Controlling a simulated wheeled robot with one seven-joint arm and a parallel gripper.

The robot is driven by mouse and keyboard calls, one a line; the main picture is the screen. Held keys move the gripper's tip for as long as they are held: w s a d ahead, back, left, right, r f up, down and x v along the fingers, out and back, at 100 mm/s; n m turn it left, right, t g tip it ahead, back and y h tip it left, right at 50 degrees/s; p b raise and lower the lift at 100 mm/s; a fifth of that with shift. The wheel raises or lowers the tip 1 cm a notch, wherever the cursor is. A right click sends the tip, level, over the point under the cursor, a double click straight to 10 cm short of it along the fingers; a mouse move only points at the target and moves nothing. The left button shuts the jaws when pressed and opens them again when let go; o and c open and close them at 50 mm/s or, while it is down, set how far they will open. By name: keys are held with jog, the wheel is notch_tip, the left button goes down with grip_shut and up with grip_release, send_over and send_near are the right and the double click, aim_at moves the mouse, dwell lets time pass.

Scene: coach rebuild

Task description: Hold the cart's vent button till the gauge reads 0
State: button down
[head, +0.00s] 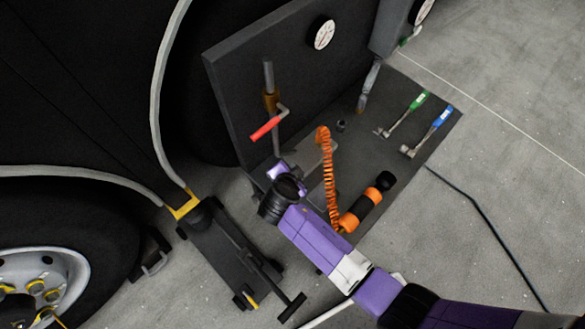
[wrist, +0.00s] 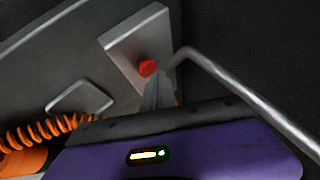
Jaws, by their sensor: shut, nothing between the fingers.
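The vent button is a red round knob (wrist: 148,68) on a grey box (wrist: 135,45) in the wrist view. My gripper (wrist: 157,88) is shut and empty, its fingertips just below and close to the button; I cannot tell whether they touch or press it. In the head view the button is hidden. The dark cart (head: 400,160) has an upright panel with a round white gauge (head: 321,33); its needle is too small to read. A second gauge (head: 422,10) is cut off at the top edge.
A bent grey pipe (wrist: 225,75) runs close to the right of my fingers. An orange coiled hose (head: 326,175), a red-handled lever (head: 266,128) and green and blue-handled tools (head: 440,118) are on the cart. A black floor jack (head: 225,250) stands by the coach wheel.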

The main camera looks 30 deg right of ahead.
jog(key=shift+r, duration=0.3)
jog(key=shift+r, duration=0.15)
jog(key=shift+r+p, duration=1.8)
jog(key=shift+r, duration=0.6)
